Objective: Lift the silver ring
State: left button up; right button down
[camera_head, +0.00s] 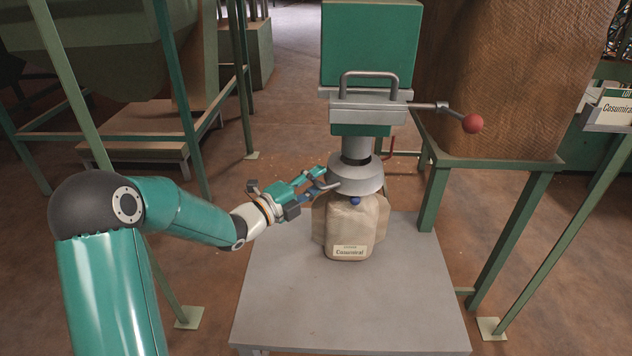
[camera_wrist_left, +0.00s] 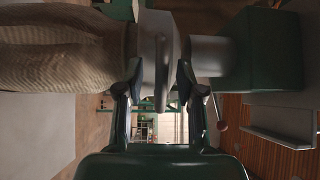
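The silver ring (camera_head: 356,178) sits around the spout just above the neck of a tan sack (camera_head: 349,225). My left gripper (camera_head: 324,180) reaches in from the left, its fingertips at the ring's left side. In the left wrist view, which is turned sideways, the silver ring (camera_wrist_left: 156,50) lies ahead between the fingertips of my left gripper (camera_wrist_left: 158,75). The fingers are spread, one near each edge of the ring. Whether they touch it is hard to tell. My right gripper is in neither view.
A green box with a grey handle (camera_head: 370,80) stands above the ring. A lever with a red knob (camera_head: 473,123) sticks out right. The sack stands on a grey table (camera_head: 345,310), bare in front. A large brown bin (camera_head: 510,75) on green legs is at right.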

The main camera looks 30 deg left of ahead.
pick_arm(q)
grip_shut()
notch_tip(320, 180, up, 8)
jog(key=shift+r+p, duration=0.1)
jog(key=shift+p, duration=0.6)
jog(key=shift+c, duration=0.2)
grip_release()
jog(key=shift+o, duration=0.2)
